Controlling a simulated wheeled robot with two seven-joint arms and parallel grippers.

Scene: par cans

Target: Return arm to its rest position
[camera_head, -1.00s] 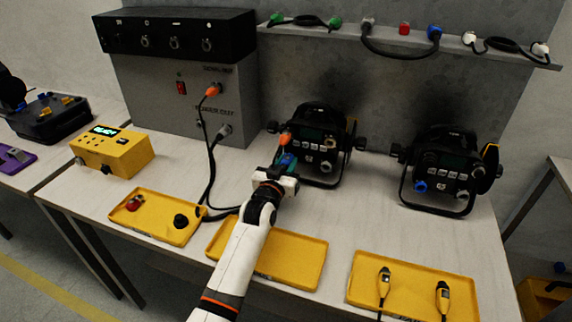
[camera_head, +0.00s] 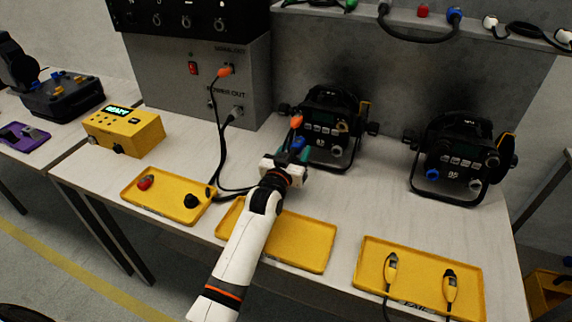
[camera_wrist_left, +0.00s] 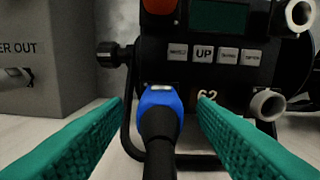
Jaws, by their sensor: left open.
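My left gripper (camera_head: 288,163) is in front of the left par can (camera_head: 328,128), over the white table. In the left wrist view its two green fingers (camera_wrist_left: 160,125) are open, apart on either side of a blue plug (camera_wrist_left: 160,100) with a black cable. The plug is at the lower left of the par can's panel (camera_wrist_left: 215,60), and the fingers do not appear to touch it. An orange plug (camera_head: 297,122) sits higher on the same panel. The right par can (camera_head: 460,160) stands further right with a blue connector. My right gripper is not in view.
Yellow trays (camera_head: 165,188) line the table's front; the right tray (camera_head: 420,270) holds two yellow-black connectors. A grey power box (camera_head: 195,85) stands behind left, with cables. A yellow tester (camera_head: 122,130) sits at left. A shelf with cables runs above. Bare table lies between the par cans.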

